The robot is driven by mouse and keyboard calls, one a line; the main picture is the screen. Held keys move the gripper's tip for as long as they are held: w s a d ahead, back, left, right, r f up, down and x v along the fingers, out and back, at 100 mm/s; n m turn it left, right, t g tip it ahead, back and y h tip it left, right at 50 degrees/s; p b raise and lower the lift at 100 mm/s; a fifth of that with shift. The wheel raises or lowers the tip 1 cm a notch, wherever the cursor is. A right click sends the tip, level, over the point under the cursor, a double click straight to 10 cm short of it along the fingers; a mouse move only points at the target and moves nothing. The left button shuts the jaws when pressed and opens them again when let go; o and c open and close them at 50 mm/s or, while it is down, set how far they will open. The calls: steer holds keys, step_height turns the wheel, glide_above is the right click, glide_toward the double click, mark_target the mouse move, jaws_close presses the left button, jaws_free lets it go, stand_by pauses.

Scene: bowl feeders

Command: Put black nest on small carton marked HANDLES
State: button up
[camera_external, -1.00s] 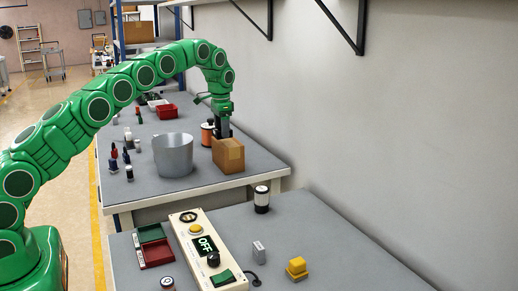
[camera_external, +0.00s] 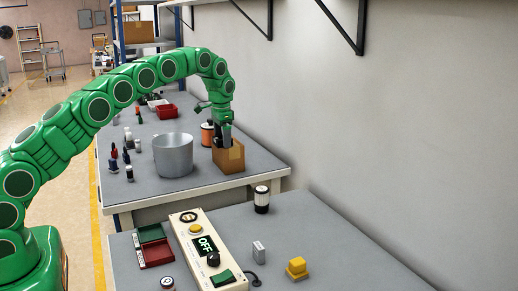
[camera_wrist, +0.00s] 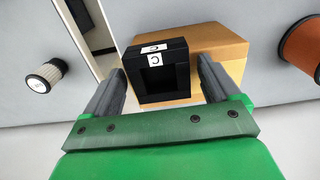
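The black nest (camera_wrist: 162,88) is a dark square block with an opening and white tags marked "C". In the wrist view it shows against the small brown carton (camera_wrist: 218,47), over the left part of its top. A narrow gap shows at the right finger; the left finger is very close to the nest. In the external view my gripper (camera_external: 223,143) is down at the carton's top.
A grey metal bucket (camera_external: 173,156) stands just left of the carton. An orange spool (camera_external: 207,134) is behind it. Small bottles (camera_external: 128,172) stand on the left of the bench. A control box (camera_external: 207,250) is on the near bench.

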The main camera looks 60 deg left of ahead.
stand_by(0.3)
steer(key=shift+r, duration=3.85)
steer(key=shift+d+r, duration=0.2)
steer(key=shift+d, duration=0.05)
steer(key=s+d+r, duration=0.5)
steer(key=s+d, duration=0.5)
steer(key=d, duration=0.2)
steer(key=s+d+r, duration=0.6)
steer(key=s+d, duration=0.4)
steer(key=d, duration=0.1)
steer(key=s+d+f, duration=0.2)
steer(key=s+d, duration=0.1)
steer(key=s, duration=0.8)
steer(key=s+d+f+g, duration=0.1)
steer(key=s+d+f, duration=0.2)
steer(key=s, duration=0.9)
steer(key=s+d+f, duration=0.3)
steer(key=s+d, duration=0.2)
steer(key=s, duration=0.7)
steer(key=shift+s+g, duration=0.25)
steer(key=shift+g, duration=0.15)
